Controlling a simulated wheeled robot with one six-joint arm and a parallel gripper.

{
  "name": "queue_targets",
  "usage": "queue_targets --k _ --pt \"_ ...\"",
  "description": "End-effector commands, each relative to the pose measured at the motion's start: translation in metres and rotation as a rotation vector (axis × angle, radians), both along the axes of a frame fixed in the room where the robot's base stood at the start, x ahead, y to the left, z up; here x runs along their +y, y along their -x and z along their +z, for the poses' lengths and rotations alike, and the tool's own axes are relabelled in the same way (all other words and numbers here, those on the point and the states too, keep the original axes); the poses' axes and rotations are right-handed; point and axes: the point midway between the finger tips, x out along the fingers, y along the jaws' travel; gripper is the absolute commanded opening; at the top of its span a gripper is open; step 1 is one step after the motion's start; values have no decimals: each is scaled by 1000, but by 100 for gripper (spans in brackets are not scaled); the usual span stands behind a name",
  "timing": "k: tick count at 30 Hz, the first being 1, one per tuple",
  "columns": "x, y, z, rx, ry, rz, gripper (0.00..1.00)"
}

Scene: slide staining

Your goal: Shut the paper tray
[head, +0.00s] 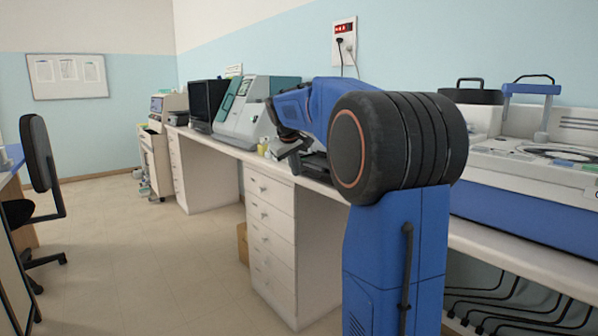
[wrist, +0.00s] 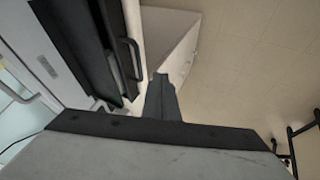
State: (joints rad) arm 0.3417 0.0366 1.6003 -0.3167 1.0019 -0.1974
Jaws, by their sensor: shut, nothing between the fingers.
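My gripper shows in the wrist view (wrist: 161,82) with its fingers together and nothing between them. It points past the counter's edge, with the floor beyond. Left of the fingertips is a dark tray-like part with a black bar handle (wrist: 132,58), probably the paper tray; a gap shows between the fingers and the handle. How far the tray stands open I cannot tell. In the head view my gripper (head: 292,146) is small and dark at the counter's front, partly behind my arm. A low dark device (head: 316,165) there is mostly hidden by my arm.
A white drawer cabinet (head: 270,225) stands under the counter. A grey-green machine (head: 250,108) and a black monitor (head: 205,102) are farther along it. A large white-and-blue machine (head: 530,180) is at right. A black chair (head: 38,165) is at left; the floor (head: 150,240) between is clear.

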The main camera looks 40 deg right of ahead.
Motion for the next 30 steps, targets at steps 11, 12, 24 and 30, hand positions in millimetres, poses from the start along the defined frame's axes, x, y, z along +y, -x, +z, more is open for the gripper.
queue_targets --k 11,12,24,30 --pt "30 27 63 -5 1 1 0" --pt "32 29 67 -4 0 2 0" --pt "40 36 82 -1 0 0 0" --pt "56 51 76 -7 -16 11 0"
